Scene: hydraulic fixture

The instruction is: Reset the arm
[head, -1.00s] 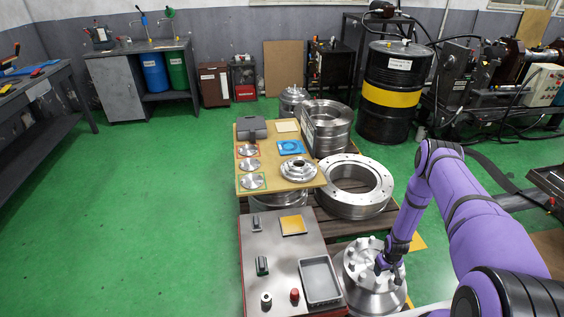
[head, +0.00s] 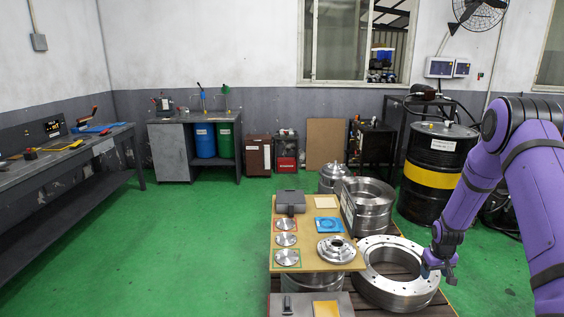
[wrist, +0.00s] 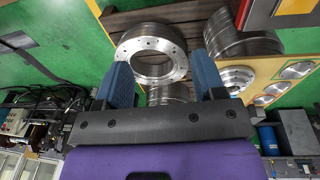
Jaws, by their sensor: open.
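My gripper (head: 438,275) is at the right in the head view, raised beside the large metal ring flange (head: 365,290). In the wrist view its two blue fingers (wrist: 168,88) stand wide apart with nothing between them. The ring flange also shows in the wrist view (wrist: 180,66), beyond the fingers and apart from them. My purple arm comes in from the right side of the head view.
A black and yellow drum (head: 435,171) stands behind my arm. Green floor at left is clear.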

